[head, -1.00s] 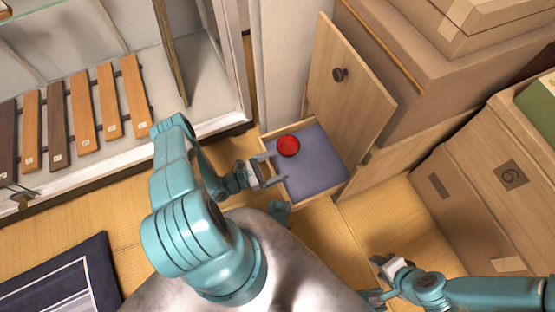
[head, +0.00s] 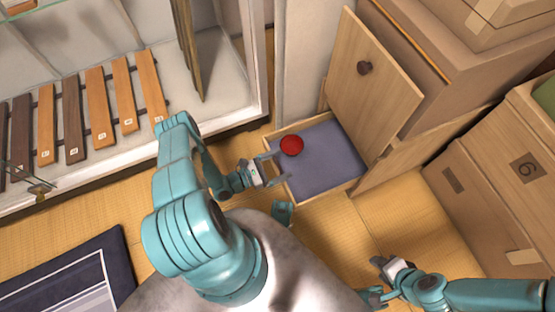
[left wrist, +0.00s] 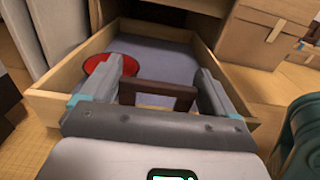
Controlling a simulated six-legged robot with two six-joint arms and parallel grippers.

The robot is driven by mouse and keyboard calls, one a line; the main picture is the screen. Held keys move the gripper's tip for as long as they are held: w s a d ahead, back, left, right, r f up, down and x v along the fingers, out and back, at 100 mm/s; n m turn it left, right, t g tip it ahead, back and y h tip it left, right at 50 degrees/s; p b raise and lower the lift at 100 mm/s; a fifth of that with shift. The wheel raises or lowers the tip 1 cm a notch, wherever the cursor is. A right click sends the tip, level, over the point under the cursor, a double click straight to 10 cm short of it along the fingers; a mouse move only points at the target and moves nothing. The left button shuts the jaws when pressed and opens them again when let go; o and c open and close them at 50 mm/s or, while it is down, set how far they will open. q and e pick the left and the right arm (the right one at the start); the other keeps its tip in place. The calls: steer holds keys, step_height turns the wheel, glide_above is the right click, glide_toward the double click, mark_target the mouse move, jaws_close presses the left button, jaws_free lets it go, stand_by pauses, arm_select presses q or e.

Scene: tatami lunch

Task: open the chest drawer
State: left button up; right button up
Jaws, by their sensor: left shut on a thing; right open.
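The chest drawer (head: 330,191) is pulled out of the wooden chest and shows a purple-grey lined bottom. It also shows in the left wrist view (left wrist: 78,58). A round red thing (head: 291,146) lies inside; in the left wrist view (left wrist: 124,63) it is partly behind a finger. My left gripper (head: 279,168) is at the drawer's front edge. In the left wrist view its fingers (left wrist: 158,80) are on either side of a dark brown handle (left wrist: 160,93), and it is shut on it. My right gripper (head: 376,280) is open and empty, low over the mats.
A wooden panel with a dark knob (head: 365,68) stands above the drawer. Cardboard boxes (head: 485,190) stand at the right. A glass-fronted case with wooden slats (head: 102,92) is at the left. A dark blue mat (head: 75,270) lies front left. Tatami (head: 400,220) is clear right of the drawer.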

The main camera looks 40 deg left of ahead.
arm_select(q)
steer(key=o, duration=1.2)
steer(key=p+v, duration=0.2)
steer(key=v, duration=1.4)
steer(key=shift+s, duration=0.1)
